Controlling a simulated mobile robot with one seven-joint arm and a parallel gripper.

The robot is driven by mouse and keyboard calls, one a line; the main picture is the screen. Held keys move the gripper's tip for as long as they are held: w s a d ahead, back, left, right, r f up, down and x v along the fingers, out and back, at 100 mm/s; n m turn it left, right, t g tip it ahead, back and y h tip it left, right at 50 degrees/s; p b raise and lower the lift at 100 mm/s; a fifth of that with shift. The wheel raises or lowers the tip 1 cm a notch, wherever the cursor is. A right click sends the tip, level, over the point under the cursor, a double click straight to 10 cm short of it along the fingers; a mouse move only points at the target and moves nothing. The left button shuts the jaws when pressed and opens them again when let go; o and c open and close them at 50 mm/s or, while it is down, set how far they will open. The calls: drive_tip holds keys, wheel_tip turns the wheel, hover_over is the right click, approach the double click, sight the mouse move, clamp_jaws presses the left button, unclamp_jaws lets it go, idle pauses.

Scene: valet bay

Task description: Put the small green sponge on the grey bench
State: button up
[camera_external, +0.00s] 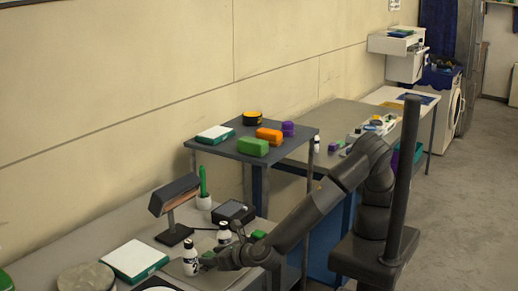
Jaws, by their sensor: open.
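A small green block (258,235), which looks like the small green sponge, lies on the lower left bench, just behind my arm. A larger green block (253,147) lies on the raised dark shelf. The lower bench has a light grey top (95,240); a longer grey bench (338,113) stands behind the shelf. I cannot tell which one the task means. My gripper (208,259) is low over the lower bench, beside a white bottle with a black cap (190,263). It is open, and its fingers are small and partly unclear. I see nothing held in it.
A second white bottle (224,234), a dark box (233,212), a lamp-like stand (174,205) and a green-and-white case (135,261) crowd the lower bench. The dark shelf (222,149) also holds orange, purple and yellow-black items. Several small items lie on the longer bench.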

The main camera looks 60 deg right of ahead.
drive_tip(key=v, duration=0.8)
drive_tip(key=shift+s+r, duration=0.2)
drive_tip(key=shift+s, duration=0.2)
drive_tip(key=shift+c, duration=1)
